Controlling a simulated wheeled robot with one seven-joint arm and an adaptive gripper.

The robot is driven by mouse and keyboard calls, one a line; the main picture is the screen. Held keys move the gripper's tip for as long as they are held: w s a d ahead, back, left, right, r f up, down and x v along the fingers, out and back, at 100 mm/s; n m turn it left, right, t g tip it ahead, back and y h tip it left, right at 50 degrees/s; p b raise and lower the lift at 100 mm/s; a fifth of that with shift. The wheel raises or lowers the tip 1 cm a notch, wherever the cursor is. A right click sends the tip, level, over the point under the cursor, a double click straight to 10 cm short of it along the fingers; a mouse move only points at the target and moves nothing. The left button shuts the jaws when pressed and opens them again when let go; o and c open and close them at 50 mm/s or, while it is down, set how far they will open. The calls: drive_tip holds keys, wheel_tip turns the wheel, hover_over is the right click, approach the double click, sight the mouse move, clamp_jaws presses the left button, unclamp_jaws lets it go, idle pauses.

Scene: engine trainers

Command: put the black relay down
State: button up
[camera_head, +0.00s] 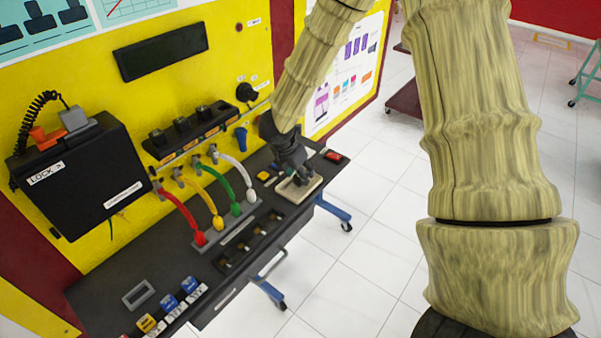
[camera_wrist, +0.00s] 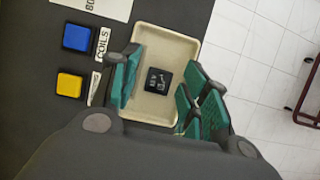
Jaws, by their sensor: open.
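The black relay (camera_wrist: 158,80) is a small black block with white markings, lying in a shallow cream tray (camera_wrist: 170,37). In the wrist view my gripper (camera_wrist: 158,86) is open, with its green-padded fingers on either side of the relay and apart from it. In the head view my gripper (camera_head: 297,172) points down over the tray (camera_head: 311,189) at the right end of the dark bench. The relay is hidden behind the gripper in that view.
A blue block (camera_wrist: 77,37) and a yellow block (camera_wrist: 69,85) sit left of the tray by a COILS label. The bench edge is close on the tray's right. Coloured cables (camera_head: 184,212) and a slotted rack (camera_head: 240,246) stand further left on the bench (camera_head: 95,290).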

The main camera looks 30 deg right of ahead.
drive_tip(key=b+v, duration=0.2)
drive_tip(key=v, duration=0.9)
idle(0.4)
